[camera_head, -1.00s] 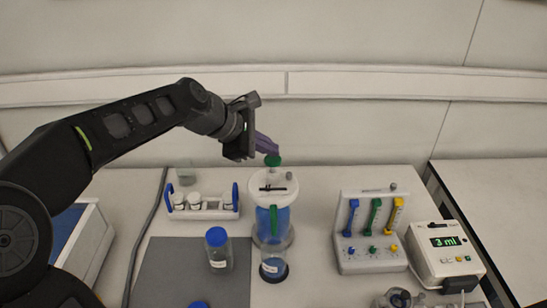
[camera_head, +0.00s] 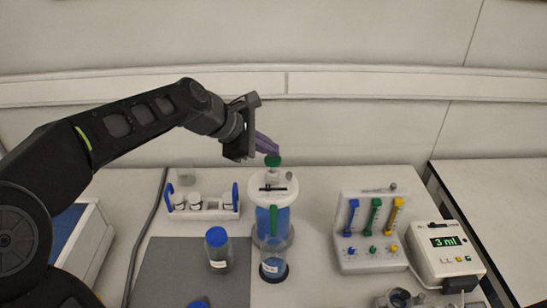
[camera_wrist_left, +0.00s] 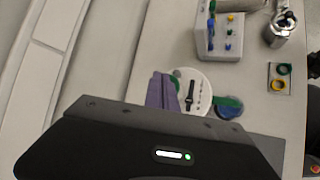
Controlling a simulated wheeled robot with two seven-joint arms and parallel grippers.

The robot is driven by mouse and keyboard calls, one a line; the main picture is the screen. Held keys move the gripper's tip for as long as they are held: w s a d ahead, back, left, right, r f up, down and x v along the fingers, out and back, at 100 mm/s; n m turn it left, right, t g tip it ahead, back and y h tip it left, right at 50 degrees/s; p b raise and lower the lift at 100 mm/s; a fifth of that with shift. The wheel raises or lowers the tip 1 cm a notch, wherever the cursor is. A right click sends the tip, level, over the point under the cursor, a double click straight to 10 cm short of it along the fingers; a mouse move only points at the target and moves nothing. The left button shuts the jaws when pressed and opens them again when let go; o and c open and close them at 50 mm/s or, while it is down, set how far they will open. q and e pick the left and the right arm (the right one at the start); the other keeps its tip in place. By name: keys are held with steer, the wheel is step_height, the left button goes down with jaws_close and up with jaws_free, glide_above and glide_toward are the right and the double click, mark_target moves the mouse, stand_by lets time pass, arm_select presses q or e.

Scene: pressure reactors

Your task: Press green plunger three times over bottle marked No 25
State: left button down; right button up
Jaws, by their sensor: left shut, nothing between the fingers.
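The green plunger (camera_head: 272,160) stands raised on a pale stem above the white lid (camera_head: 285,190) of a dispenser filled with blue liquid (camera_head: 285,222). A clear bottle (camera_head: 272,262) with a small white label stands in front at the dispenser's foot; its number is too small to read. My left gripper (camera_head: 266,143) is shut and empty, its purple fingertips just above the plunger, perhaps touching it. In the left wrist view the purple fingers (camera_wrist_left: 161,92) lie beside the green plunger (camera_wrist_left: 175,76) and white lid (camera_wrist_left: 197,100). My right gripper is not in view.
A blue-capped bottle (camera_head: 218,250) stands on a grey mat (camera_head: 165,265) to the left. A rack of small vials (camera_head: 205,214) is behind it. A stand with coloured plungers (camera_head: 370,258) and a display reading 3 ml (camera_head: 445,242) are to the right.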

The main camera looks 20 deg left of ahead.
mark_target(269, 160)
arm_select(q)
steer(key=shift+f, duration=0.15)
steer(key=shift+f, duration=0.3)
steer(key=shift+f+b, duration=0.65)
steer(key=shift+f, duration=0.1)
stand_by(0.7)
steer(key=shift+r, duration=0.15)
steer(key=shift+r+p, duration=1.05)
steer(key=shift+p, duration=0.1)
steer(key=shift+r+p, duration=0.55)
steer(key=shift+r, duration=0.05)
step_height(269, 160, up, 5)
steer(key=p, duration=0.5)
steer(key=shift+f, duration=0.1)
